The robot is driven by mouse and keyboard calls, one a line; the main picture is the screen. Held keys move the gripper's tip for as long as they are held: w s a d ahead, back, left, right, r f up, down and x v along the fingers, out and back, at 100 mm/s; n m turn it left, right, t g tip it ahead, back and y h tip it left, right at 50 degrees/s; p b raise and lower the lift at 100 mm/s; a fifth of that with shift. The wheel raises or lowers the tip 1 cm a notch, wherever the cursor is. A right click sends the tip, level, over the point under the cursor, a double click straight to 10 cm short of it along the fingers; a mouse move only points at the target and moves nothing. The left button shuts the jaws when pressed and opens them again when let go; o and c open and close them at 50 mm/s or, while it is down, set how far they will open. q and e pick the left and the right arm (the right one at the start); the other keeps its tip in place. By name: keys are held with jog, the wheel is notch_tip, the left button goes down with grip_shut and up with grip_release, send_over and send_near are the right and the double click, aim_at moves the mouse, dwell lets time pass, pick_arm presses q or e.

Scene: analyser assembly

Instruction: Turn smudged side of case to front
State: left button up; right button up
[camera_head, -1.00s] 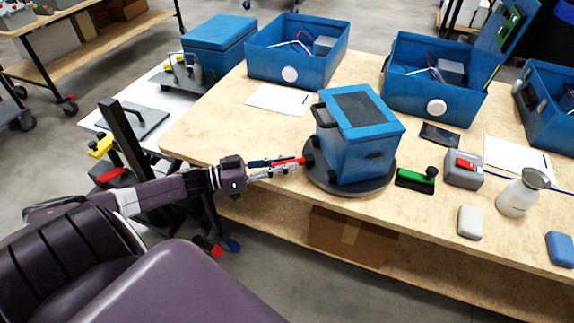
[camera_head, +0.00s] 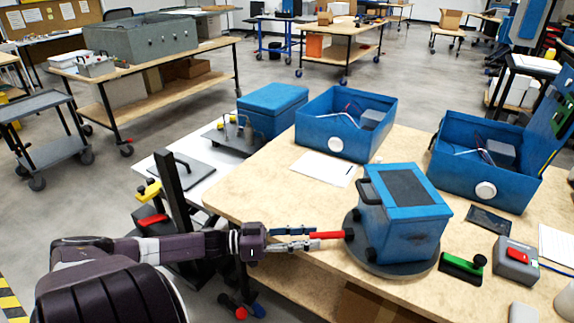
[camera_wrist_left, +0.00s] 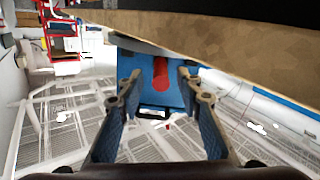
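The blue case (camera_head: 407,237) with a dark top panel stands upright on a dark round turntable (camera_head: 400,268) near the table's front left corner. A black handle is on its left side. I cannot clearly make out a smudge on its visible sides. A red bar (camera_head: 328,235) sticks out to the left, low beside the case; its far attachment is unclear. My left gripper (camera_head: 312,239) is at the bar's outer end. In the left wrist view, its fingers (camera_wrist_left: 158,76) stand apart, with the red bar (camera_wrist_left: 161,72) between them and visible gaps. My right gripper is out of view.
Open blue boxes (camera_head: 345,125) (camera_head: 487,165) stand behind the case, with a white sheet (camera_head: 325,168) between. A green-handled tool (camera_head: 463,267) and grey box with red switch (camera_head: 516,260) lie at right. A white side table (camera_head: 190,178) adjoins at left.

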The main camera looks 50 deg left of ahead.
pick_arm(q)
jog(key=v, duration=0.7)
jog(key=shift+s+a, duration=0.1)
